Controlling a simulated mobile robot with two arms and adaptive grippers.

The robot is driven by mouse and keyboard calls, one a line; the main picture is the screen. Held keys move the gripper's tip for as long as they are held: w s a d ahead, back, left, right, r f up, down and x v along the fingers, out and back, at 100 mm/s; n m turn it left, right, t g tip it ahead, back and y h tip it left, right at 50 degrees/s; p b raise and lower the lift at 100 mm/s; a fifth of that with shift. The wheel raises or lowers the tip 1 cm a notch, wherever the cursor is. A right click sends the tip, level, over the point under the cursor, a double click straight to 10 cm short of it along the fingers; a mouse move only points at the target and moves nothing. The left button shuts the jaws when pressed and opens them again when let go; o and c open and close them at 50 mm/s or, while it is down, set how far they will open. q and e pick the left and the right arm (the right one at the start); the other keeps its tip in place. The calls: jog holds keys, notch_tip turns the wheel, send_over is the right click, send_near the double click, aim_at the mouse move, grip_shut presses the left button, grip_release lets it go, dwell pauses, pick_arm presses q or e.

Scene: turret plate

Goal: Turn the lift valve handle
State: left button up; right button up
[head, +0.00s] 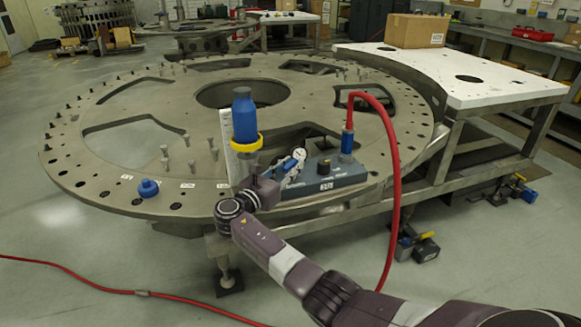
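A blue-grey valve box (345,177) sits near the front edge of the large round turret plate (310,98). On it are a white-faced gauge (299,154), a small blue lever-like part (290,165), which may be the valve handle, and a black knob (324,167). A blue cylinder with a yellow collar (245,138) stands upright at the box's left. My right arm comes in from the lower right. Its gripper (264,178) is at the left end of the box, close to the blue part; contact and finger opening are unclear. My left gripper is out of view.
A red hose (394,170) rises from a blue fitting (347,143) on the box and loops down to the right. Bolts (186,141) stand on the plate, and a blue cap (148,188) lies near its front-left rim. A white-topped table (450,80) adjoins at right.

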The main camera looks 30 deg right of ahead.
jog(key=shift+o, duration=0.2)
jog(key=v, duration=1.2)
jog(key=shift+o, duration=0.6)
